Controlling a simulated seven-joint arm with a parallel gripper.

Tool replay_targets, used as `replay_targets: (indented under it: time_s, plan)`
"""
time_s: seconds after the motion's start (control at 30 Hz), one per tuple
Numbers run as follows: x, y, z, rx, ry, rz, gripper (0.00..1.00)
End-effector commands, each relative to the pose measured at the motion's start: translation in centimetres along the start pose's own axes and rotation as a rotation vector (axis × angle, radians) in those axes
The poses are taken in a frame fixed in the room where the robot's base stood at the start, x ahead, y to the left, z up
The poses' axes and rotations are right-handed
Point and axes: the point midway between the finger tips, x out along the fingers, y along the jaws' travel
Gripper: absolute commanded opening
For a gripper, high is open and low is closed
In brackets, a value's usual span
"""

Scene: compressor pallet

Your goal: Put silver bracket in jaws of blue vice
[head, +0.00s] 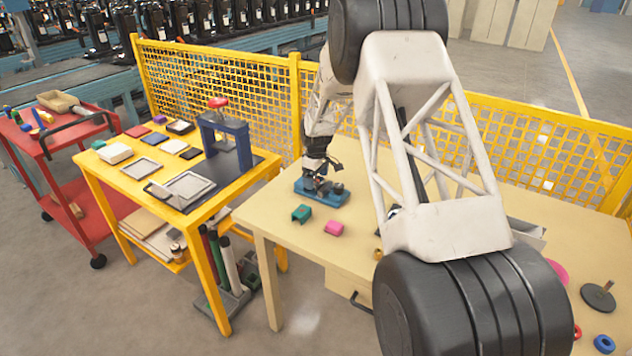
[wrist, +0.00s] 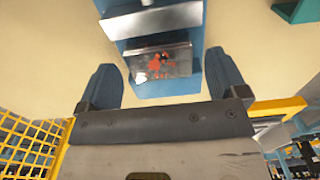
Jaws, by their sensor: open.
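The blue vice (head: 322,193) stands on the beige table, and it also shows in the wrist view (wrist: 155,88). A silver plate-like piece (wrist: 172,65) with orange-red marks lies across the vice, below a grey metal block (wrist: 160,20). It may be the silver bracket; I cannot tell it surely from a vice jaw, nor whether it is clamped. My gripper (head: 318,177) is low over the vice. In the wrist view my gripper (wrist: 158,64) is open, with one finger on each side of the silver piece and gaps to both sides. My arm hides part of the table.
A yellow mesh fence (head: 220,85) runs behind. The yellow bench (head: 130,185) at left carries a blue press (head: 226,135) and several trays.

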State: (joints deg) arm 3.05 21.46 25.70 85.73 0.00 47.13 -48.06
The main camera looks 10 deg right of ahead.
Motion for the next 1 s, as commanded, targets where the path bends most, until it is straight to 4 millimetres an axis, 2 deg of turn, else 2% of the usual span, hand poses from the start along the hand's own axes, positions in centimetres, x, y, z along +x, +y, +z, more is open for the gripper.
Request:
replay_targets:
  time_s: [0.5, 0.73, 1.0]
  plan:
    - [-8.0, 0.0, 0.0, 0.000, 0.002, 0.002, 0.91]
    - [-9.8, 0.0, 0.0, 0.000, 0.001, 0.001, 0.91]
    - [-10.2, 0.0, 0.0, 0.000, 0.000, 0.000, 0.91]
